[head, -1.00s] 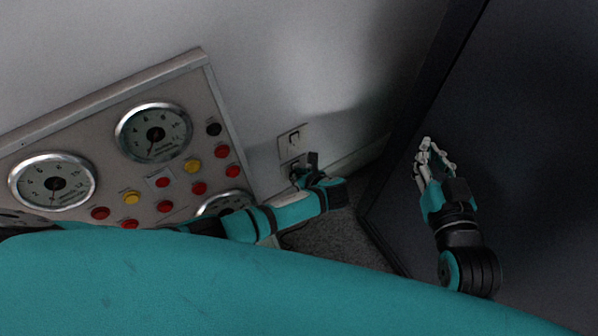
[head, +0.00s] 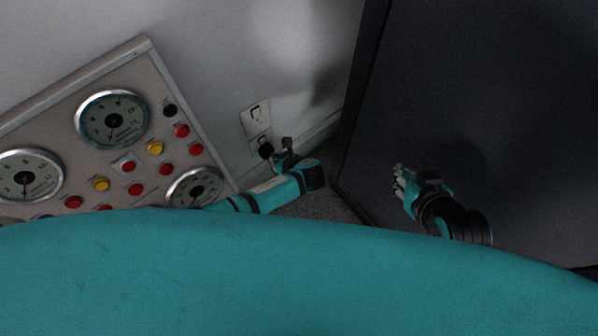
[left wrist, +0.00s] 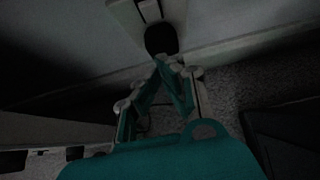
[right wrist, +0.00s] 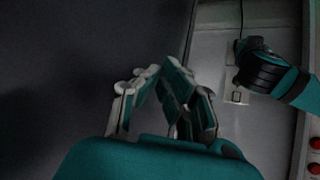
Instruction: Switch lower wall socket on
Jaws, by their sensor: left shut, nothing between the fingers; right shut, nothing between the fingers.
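The lower wall socket (head: 256,140) sits on the white wall with a black plug (head: 265,150) in it. Both also show at the top of the left wrist view, the socket plate (left wrist: 135,15) above the plug (left wrist: 160,40). My left gripper (head: 283,146) is shut and empty, just right of the plug in the head view. Its fingertips (left wrist: 170,62) appear just below the plug in the left wrist view; I cannot tell whether they touch it. My right gripper (head: 399,176) is shut and empty, away from the socket, in front of the dark panel.
An upper socket (head: 255,114) is directly above the lower one. A gauge panel (head: 150,75) with red and yellow buttons stands to the left. A large dark panel (head: 480,90) fills the right side. Grey carpet (head: 325,207) lies below.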

